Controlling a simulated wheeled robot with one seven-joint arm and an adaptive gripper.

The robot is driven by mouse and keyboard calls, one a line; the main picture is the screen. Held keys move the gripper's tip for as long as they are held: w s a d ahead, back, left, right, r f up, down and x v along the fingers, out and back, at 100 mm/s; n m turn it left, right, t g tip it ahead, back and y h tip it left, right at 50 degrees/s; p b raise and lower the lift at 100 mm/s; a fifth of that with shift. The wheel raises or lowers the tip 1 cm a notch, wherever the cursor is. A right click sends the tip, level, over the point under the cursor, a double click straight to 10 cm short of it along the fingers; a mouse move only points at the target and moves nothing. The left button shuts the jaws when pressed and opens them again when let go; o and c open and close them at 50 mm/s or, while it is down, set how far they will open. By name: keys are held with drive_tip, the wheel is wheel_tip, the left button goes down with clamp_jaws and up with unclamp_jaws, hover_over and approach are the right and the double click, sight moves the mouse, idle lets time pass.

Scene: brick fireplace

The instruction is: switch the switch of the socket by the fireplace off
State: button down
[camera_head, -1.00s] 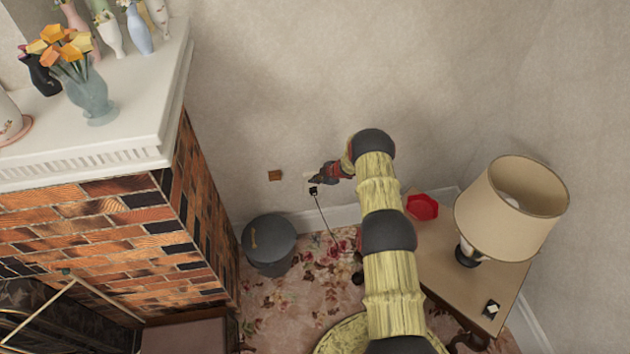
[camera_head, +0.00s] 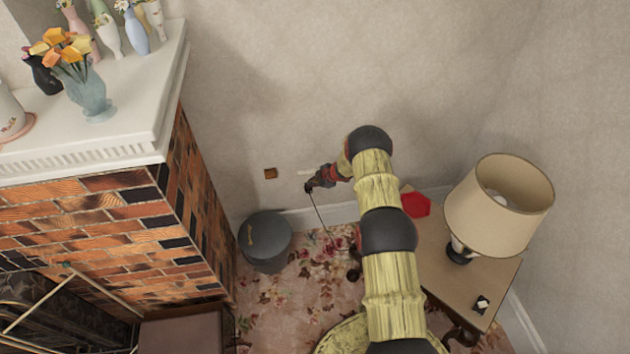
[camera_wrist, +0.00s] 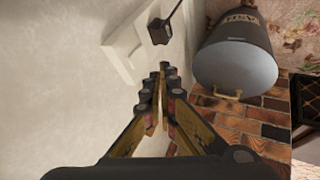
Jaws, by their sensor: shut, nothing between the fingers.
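The pale socket (camera_head: 306,172) is low on the wall to the right of the fireplace, and my gripper hides most of it in the head view. A dark plug (camera_head: 308,188) with a thin cord hangs at its lower side. The wrist view shows the socket's pale plate (camera_wrist: 125,45) and the dark plug (camera_wrist: 160,31). My gripper (camera_head: 312,185) is at the socket, fingers together and empty. In the wrist view its fingertips (camera_wrist: 164,70) are close to the plate's lower edge; I cannot tell whether they touch it. The switch and its position cannot be made out.
A grey lidded bin (camera_head: 266,240) stands below, between the brick fireplace (camera_head: 120,225) and the socket. A small brown plate (camera_head: 270,174) is on the wall left of the socket. A side table (camera_head: 455,285) with a lamp (camera_head: 499,207) and red object (camera_head: 416,204) is right of my arm.

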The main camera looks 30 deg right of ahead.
drive_tip(key=s+d+r+p, duration=0.3)
drive_tip(key=r, duration=0.5)
drive_tip(key=shift+s+r, duration=0.2)
drive_tip(key=shift+r, duration=0.1)
drive_tip(key=shift+d, duration=0.1)
